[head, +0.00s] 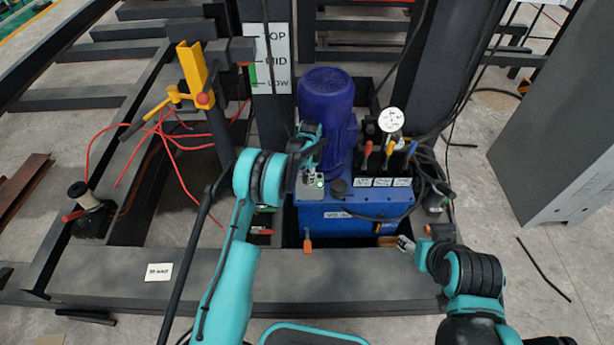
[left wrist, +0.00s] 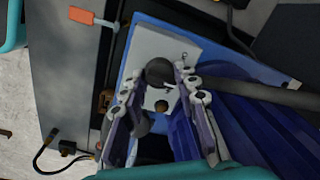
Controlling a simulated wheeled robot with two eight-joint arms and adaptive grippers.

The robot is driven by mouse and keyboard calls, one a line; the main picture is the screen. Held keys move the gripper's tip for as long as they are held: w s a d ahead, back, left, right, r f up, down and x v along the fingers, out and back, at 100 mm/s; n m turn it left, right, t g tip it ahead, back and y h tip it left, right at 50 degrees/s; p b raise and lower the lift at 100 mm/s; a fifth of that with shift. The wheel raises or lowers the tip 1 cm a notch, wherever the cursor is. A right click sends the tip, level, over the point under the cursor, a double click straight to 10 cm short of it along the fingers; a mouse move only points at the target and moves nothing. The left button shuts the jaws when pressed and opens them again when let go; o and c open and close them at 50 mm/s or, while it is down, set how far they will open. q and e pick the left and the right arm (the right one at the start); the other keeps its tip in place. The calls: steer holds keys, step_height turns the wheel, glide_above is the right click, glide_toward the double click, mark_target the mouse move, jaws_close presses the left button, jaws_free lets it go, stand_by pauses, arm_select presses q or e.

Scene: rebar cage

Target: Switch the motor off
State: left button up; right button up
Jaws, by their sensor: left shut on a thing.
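The blue motor (head: 327,105) stands upright on a blue power unit (head: 345,218). A grey switch box (head: 311,194) with a lit green lamp (head: 320,183) sits at its front left. My left gripper (head: 311,175) is over this box. In the left wrist view, my left gripper (left wrist: 159,77) has its fingers on both sides of a dark round knob (left wrist: 160,72) on a pale grey plate (left wrist: 178,45), shut on it. The knob's pointing direction is hidden. My right gripper (head: 405,243) is low at the unit's right front corner, its finger gap unclear.
A yellow bracket (head: 195,70) and red cables (head: 165,140) are at left. A dark steel beam (head: 220,275) crosses in front.

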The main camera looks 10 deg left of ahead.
arm_select(q)
steer(key=n, duration=0.4)
steer(key=shift+n, duration=0.3)
steer(key=shift+n+g, duration=0.3)
steer(key=shift+n, duration=2)
steer(key=o, duration=1.2)
steer(key=shift+c, duration=0.2)
steer(key=shift+w, duration=0.1)
step_height(320, 180, up, 12)
steer(key=shift+d, duration=0.45)
